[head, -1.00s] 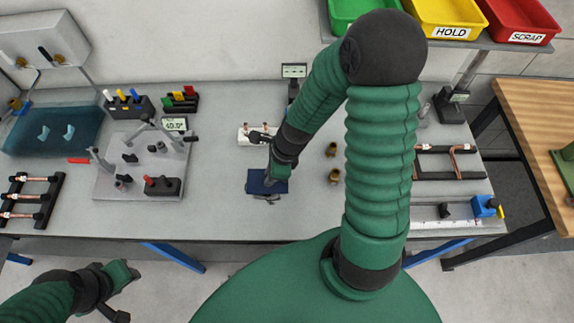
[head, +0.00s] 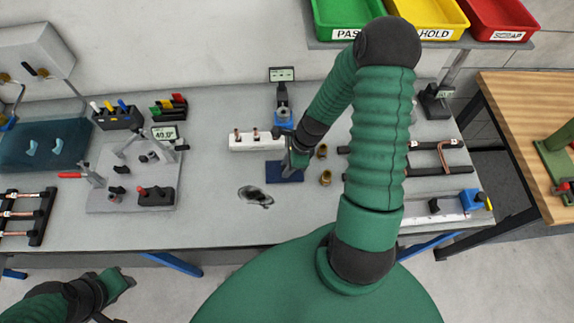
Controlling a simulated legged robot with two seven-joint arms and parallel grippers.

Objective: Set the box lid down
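The dark blue box lid (head: 284,173) lies flat, at or just above the grey bench top, near the middle of the head view. My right gripper (head: 298,160) reaches down to the lid's far right part and appears shut on it. The fingertips are small and partly hidden by the arm. A small grey and black object (head: 255,197) lies on the bench to the left of the lid; its details are unclear. My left gripper (head: 118,283) is at the lower left, off the bench's front edge; its fingers are unclear.
A white block with copper pieces (head: 256,141) stands behind the lid. Two brass fittings (head: 324,178) stand just to its right. A grey fixture plate (head: 120,195) is at left. The bench front, left of the lid, is mostly clear.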

